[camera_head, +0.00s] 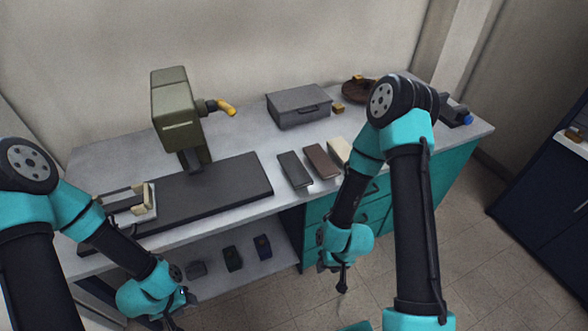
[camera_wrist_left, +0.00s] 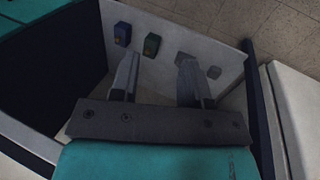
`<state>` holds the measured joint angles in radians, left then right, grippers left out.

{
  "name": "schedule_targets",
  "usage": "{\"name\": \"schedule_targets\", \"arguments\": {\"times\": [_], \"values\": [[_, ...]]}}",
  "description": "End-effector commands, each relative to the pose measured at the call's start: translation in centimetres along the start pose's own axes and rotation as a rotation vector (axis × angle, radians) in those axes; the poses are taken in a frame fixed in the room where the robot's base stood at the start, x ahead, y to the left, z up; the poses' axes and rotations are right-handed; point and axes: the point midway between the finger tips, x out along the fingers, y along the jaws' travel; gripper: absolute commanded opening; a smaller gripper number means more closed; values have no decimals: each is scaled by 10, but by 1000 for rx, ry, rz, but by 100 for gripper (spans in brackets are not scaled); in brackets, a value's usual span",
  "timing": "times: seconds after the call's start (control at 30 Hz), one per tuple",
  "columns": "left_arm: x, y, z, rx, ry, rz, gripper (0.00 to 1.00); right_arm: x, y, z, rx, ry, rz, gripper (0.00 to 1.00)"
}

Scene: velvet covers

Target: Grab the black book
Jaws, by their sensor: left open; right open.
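A black book (camera_head: 294,170) lies flat on the light grey tabletop, right of the large dark mat. A brown book (camera_head: 321,161) and a cream book (camera_head: 340,152) lie beside it to the right; my right arm partly covers the cream one. My left gripper (camera_head: 178,318) hangs low in front of the bench, left of and below the book. It is open and empty in the left wrist view (camera_wrist_left: 158,62). My right gripper (camera_head: 341,280) hangs in front of the teal drawers, below the books. It is open and holds nothing visible.
A dark mat (camera_head: 235,183) carries a green machine (camera_head: 178,110) with a yellow-tipped handle. A grey box (camera_head: 299,106) stands behind the books. Small dark items (camera_head: 233,258) sit on the lower shelf (camera_head: 215,275), which also shows in the left wrist view (camera_wrist_left: 220,50).

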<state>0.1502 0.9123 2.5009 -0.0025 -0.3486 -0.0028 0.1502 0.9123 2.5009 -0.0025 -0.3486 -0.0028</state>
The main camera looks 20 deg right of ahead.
Motion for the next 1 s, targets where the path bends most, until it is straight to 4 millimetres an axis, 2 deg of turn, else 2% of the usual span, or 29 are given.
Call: {"name": "schedule_targets", "arguments": {"times": [0.07, 0.67, 1.0], "values": [[0, 0, 0, 0, 0, 0, 43, 0, 0, 0, 0, 0, 0, 43], [0, 0, 0, 0, 0, 0, 100, 0, 0, 0, 0, 0, 0, 43], [-3, 5, -6, -39, 2, -5, 100, 0, 0, 0, 0, 0, 0, 43]]}}
